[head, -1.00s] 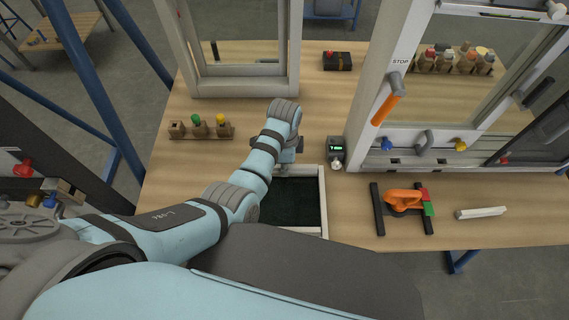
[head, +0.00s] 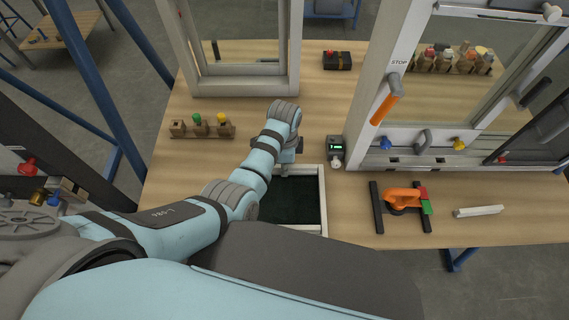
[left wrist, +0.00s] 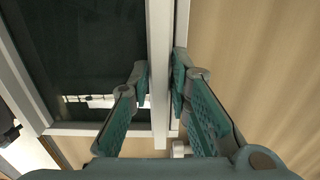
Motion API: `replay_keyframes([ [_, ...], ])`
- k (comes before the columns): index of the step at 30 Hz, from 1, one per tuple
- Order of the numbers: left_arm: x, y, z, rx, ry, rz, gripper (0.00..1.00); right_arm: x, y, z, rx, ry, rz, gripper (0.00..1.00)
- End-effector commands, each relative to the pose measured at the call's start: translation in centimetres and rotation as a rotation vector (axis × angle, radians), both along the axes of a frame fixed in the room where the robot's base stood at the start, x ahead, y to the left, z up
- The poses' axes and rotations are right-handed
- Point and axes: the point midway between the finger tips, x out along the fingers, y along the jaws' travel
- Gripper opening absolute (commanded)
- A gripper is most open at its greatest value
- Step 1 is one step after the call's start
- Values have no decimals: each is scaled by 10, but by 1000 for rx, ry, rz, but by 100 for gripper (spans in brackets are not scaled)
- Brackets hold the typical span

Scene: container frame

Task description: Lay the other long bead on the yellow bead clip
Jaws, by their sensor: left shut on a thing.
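My left gripper (head: 288,160) is over the far rim of the white frame with a dark pane (head: 323,200). In the left wrist view its fingers (left wrist: 160,82) are shut on a long white bead (left wrist: 159,125), beside the white frame side; I cannot tell whether the bead is clear of the frame. The bead is hard to make out in the head view. A yellow clip-like piece (head: 461,144) is on the white upright unit at right, with a blue one (head: 387,143) to its left. My right gripper is not in view.
An orange-handled tool (head: 403,199) lies on dark bars, with a short white bar (head: 479,211) to its right. A small display box (head: 336,147) stands beside the frame. A wooden rack (head: 202,131) holds green and yellow knobs. Bare tabletop lies at left.

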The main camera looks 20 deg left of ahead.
Motion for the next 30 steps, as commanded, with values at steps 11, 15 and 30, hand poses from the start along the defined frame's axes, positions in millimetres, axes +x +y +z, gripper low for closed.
replay_keyframes([
  [11,0,0,-6,0,1,0,0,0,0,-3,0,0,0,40],
  [15,0,0,-8,0,0,0,0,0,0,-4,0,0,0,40],
  [30,0,0,-8,0,0,0,41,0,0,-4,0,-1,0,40],
])
